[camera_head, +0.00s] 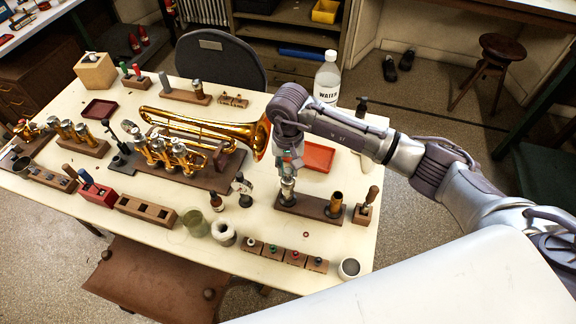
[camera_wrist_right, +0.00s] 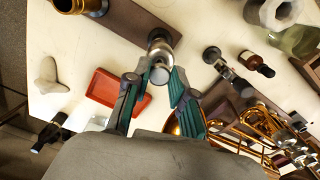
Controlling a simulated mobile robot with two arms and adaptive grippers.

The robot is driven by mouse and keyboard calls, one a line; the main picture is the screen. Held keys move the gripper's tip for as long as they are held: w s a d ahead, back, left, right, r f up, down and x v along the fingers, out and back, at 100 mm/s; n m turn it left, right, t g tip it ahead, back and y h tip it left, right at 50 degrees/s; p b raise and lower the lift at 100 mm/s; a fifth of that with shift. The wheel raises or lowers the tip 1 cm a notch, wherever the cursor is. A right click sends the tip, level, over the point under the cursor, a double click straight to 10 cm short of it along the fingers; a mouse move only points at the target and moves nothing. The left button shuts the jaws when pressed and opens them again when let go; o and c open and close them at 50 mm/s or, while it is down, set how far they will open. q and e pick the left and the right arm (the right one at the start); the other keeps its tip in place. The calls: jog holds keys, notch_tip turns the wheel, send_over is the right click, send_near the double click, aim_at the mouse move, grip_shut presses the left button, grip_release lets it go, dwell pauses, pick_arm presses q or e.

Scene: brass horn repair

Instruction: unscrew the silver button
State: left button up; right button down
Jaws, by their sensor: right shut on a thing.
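The silver button (camera_wrist_right: 160,74) shows as a round metal disc at the top of an upright silver valve (camera_head: 288,192). The valve stands at the left end of a dark wooden stand (camera_head: 310,210) on the table. My right gripper (camera_head: 289,170) points down over the valve, with its green-padded fingers on both sides of the button; in the wrist view the fingers (camera_wrist_right: 157,78) close around its rim. In the head view the gripper mostly hides the button. My left gripper is not in view.
A brass valve (camera_head: 336,202) stands on the same stand, to the right. The brass horn (camera_head: 200,130) lies left of my right arm. A red tray (camera_head: 318,157) is behind the gripper. Small wooden blocks with coloured buttons (camera_head: 285,254) line the front edge.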

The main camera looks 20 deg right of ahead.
jog(key=c, duration=1.7)
grip_release()
grip_shut()
jog(key=shift+f+n+b, duration=0.1)
jog(key=shift+n+b, duration=0.3)
jog(key=shift+b, duration=0.2)
jog(key=shift+n+b, duration=1.8)
jog(key=shift+b, duration=0.1)
jog(key=shift+n+b, duration=0.3)
jog(key=shift+n, duration=0.1)
